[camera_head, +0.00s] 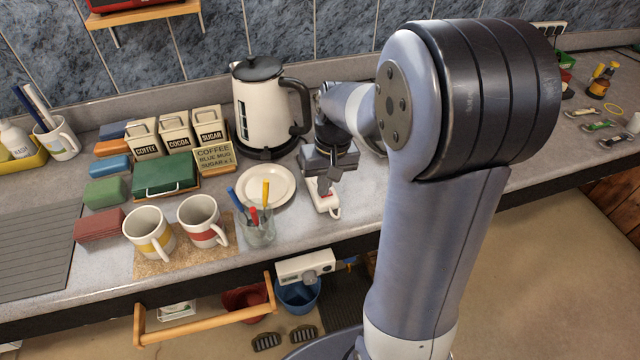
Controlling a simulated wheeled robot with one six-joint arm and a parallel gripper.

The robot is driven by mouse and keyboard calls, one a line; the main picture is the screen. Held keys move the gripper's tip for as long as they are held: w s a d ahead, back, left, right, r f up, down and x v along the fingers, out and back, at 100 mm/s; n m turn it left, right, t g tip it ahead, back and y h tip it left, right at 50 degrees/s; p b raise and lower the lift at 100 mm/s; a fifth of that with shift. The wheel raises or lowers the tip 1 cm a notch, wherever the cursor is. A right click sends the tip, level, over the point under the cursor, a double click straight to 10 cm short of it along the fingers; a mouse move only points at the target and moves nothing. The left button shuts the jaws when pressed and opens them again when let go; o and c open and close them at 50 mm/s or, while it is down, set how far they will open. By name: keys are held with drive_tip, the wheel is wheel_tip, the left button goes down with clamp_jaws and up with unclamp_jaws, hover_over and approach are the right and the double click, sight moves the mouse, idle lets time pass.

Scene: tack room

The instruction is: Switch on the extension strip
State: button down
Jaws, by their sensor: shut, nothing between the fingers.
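The extension strip (331,208) is a short white block lying on the grey worktop, to the right of the white plate. A small red part shows on its top, close to my gripper's tip. My gripper (324,188) is shut and empty, pointing down directly over the strip. I cannot tell whether the fingertips touch it. The gripper and wrist hide the far part of the strip, and whether its switch is on or off is too small to tell.
A white kettle (262,110) stands behind and left of my gripper. The plate (266,190) and a glass of pens (257,232) are close on the left, with two mugs (203,222) beyond. The worktop's front edge is near. My arm hides much of the right side.

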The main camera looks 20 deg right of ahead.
sight(330, 192)
drive_tip(key=shift+s+d+f, duration=0.25)
drive_tip(key=shift+f, duration=0.1)
drive_tip(key=shift+r+p, duration=0.2)
drive_tip(key=shift+p, duration=0.1)
wheel_tip(330, 192, up, 14)
drive_tip(key=p, duration=0.2)
drive_tip(key=shift+w+a+r, duration=0.2)
drive_tip(key=shift+w, duration=0.05)
drive_tip(key=shift+f, duration=0.1)
drive_tip(key=shift+s+d+b, duration=0.1)
drive_tip(key=shift+d+b, duration=0.95)
drive_tip(key=shift+d, duration=0.05)
